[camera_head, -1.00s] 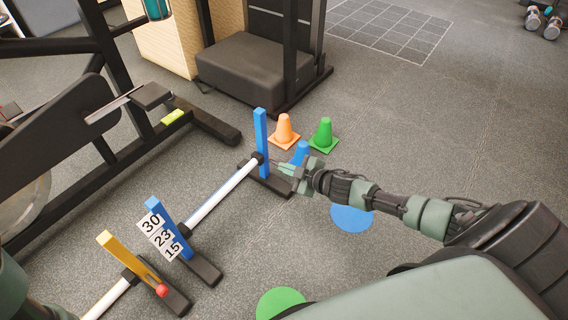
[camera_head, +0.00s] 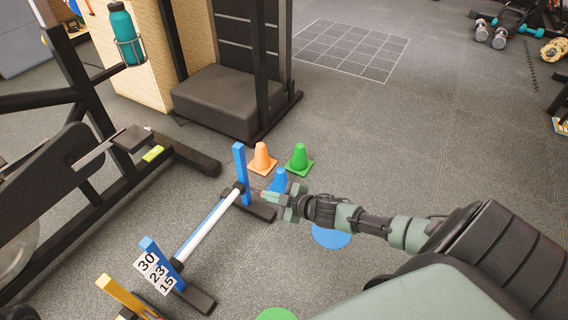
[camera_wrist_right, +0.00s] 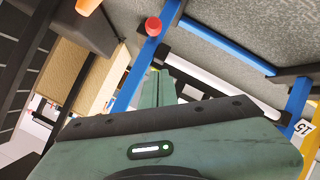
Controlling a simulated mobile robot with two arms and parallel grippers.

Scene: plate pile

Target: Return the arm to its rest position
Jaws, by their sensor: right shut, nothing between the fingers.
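My right arm reaches in from the right in the head view, stretched out low over the floor. Its right gripper (camera_head: 268,195) is shut and empty, close to the far blue upright (camera_head: 240,172) and the blue cone. In the right wrist view the green fingers (camera_wrist_right: 158,78) lie together, with a blue bar (camera_wrist_right: 134,78) beside them and a red round knob (camera_wrist_right: 153,26) beyond the tips. I cannot tell whether the fingers touch the upright. My left gripper is not in view in the head view.
An orange cone (camera_head: 262,158), a green cone (camera_head: 299,159) and a blue cone (camera_head: 279,180) stand by the far upright. A white bar (camera_head: 207,228) joins two blue uprights; a number card (camera_head: 155,271) hangs on the nearer one. Bench equipment (camera_head: 60,170) stands left.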

